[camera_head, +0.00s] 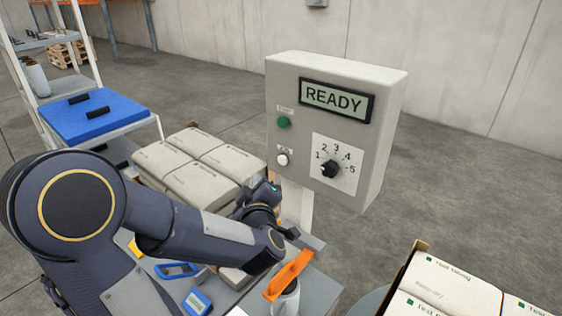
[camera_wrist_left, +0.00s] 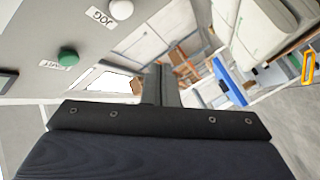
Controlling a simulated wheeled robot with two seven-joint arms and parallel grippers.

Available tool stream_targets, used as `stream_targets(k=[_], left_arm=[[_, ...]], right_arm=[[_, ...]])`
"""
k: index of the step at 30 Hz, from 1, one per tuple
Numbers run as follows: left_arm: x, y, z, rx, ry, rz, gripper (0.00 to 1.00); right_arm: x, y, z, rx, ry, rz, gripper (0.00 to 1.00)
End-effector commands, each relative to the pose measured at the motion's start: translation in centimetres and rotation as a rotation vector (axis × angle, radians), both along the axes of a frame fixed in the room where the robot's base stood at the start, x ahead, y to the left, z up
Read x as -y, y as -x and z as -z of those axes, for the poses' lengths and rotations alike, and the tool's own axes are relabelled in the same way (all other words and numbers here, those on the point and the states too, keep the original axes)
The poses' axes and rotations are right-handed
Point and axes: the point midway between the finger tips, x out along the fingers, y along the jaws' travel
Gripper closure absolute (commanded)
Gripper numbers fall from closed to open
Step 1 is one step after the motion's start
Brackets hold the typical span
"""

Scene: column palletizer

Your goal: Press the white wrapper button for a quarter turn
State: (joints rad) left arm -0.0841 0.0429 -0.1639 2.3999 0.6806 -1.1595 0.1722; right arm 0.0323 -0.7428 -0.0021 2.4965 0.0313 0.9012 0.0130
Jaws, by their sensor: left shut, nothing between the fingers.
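The white button (camera_head: 282,159) is on the front of the grey control box (camera_head: 390,110), under a small label and below the green button (camera_head: 284,121). In the left wrist view the white button (camera_wrist_left: 121,9) shows at the top edge, beside a label reading JOG, with the green button (camera_wrist_left: 68,57) lower left. My left gripper (camera_head: 266,190) is shut and empty, a little below and left of the white button, apart from it. Its shut fingers show in the left wrist view (camera_wrist_left: 161,84). The box's display (camera_head: 336,100) reads READY. My right gripper is not in view.
A black dial (camera_head: 330,169) numbered 1 to 5 sits right of the white button. Stacked pale bags (camera_head: 190,160) stand behind my left arm. An orange-handled tool stands in a cup (camera_head: 288,300) below. More packages (camera_head: 440,280) lie at lower right.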

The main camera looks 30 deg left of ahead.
Motion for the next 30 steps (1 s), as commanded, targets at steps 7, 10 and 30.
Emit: stream_targets(k=[7,10,30], left_arm=[[0.4,-3.7,0.0,0.000,-0.001,0.003,1.00],[0.5,-4.8,0.1,0.001,0.001,0.001,1.00],[0.6,-6.5,0.0,0.000,0.000,0.001,1.00]], right_arm=[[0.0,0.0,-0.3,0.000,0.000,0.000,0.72],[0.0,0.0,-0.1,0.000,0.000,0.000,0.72],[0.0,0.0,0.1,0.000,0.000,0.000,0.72]])
